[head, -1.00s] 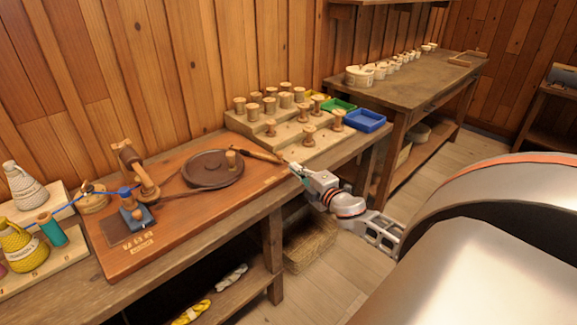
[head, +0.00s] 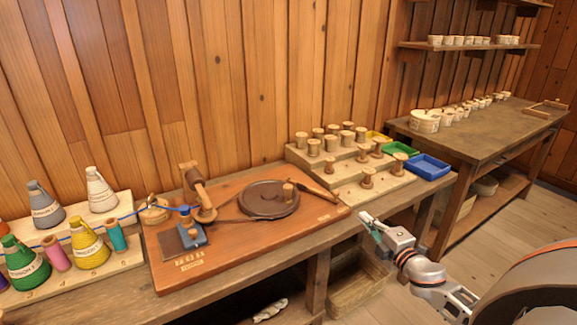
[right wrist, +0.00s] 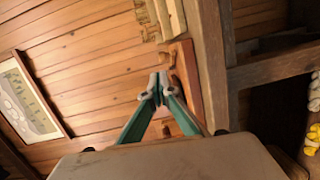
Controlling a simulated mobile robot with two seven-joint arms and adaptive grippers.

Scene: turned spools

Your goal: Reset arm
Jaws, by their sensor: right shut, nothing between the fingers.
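My right gripper (head: 368,222) is in front of the bench's front edge, below and to the right of the winding board (head: 240,240). Its green fingers (right wrist: 158,84) are together and empty in the right wrist view. The board carries a dark round wheel (head: 268,200) with a wooden knob, a small blue-based device (head: 192,236) and a wooden-handled tool (head: 318,190) lying at its right end. The gripper is apart from all of these. My left gripper is not in view.
A stepped rack (head: 345,172) of wooden spools stands behind, with green (head: 398,149) and blue (head: 428,167) trays at its right. Yarn cones (head: 88,243) stand at the left. A second table (head: 480,135) holds several white pots. Open floor lies at the right.

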